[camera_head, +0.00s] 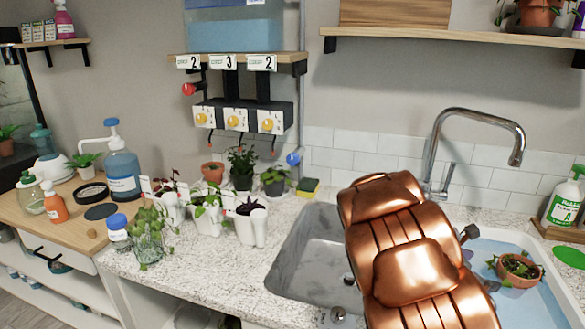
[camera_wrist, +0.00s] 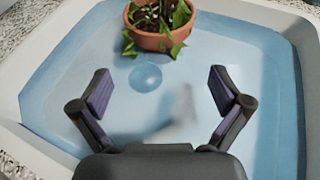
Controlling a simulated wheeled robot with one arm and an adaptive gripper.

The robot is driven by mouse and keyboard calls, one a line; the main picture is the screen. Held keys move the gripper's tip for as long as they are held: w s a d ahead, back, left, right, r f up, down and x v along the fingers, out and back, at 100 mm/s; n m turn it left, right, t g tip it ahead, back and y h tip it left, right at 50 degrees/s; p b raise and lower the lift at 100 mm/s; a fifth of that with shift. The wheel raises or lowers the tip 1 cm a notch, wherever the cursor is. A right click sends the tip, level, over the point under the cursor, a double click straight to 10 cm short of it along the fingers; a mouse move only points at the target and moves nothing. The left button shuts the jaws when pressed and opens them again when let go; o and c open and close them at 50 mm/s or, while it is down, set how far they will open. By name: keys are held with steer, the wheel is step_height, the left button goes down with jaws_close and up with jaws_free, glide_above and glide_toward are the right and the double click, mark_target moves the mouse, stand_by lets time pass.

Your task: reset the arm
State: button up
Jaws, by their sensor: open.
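My gripper (camera_wrist: 161,92) is open and empty in the wrist view, with its two purple-padded fingers spread wide. It hangs above a white basin (camera_wrist: 38,125) of blue water. A terracotta pot (camera_wrist: 152,40) with a leafy plant stands in the basin beyond my fingertips, apart from them. The pot also shows at the right of the head view (camera_head: 517,271).
A grey sink (camera_head: 310,255) lies left of my arm, with a chrome faucet (camera_head: 480,115) behind. Several potted plants line the counter to the left. A green-labelled spray bottle (camera_head: 563,204) stands at the far right. A shelf (camera_head: 450,37) hangs above.

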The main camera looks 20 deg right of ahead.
steer(key=shift+r, duration=0.1)
steer(key=s+a+r+m+y+p, duration=0.3)
steer(key=s+a+m+y, duration=0.1)
steer(key=a, duration=0.9)
steer(key=s+a+r+m+y+p, duration=0.3)
steer(key=s+a+m+y, duration=0.2)
steer(key=s+a, duration=0.4)
steer(key=s+a+r+m+y+p, duration=0.3)
steer(key=s+a+m, duration=0.3)
steer(key=a, duration=1.3)
steer(key=shift+s+a+r+m+t+y, duration=0.2)
steer(key=shift+r+m+t+y, duration=0.2)
steer(key=shift+y, duration=0.3)
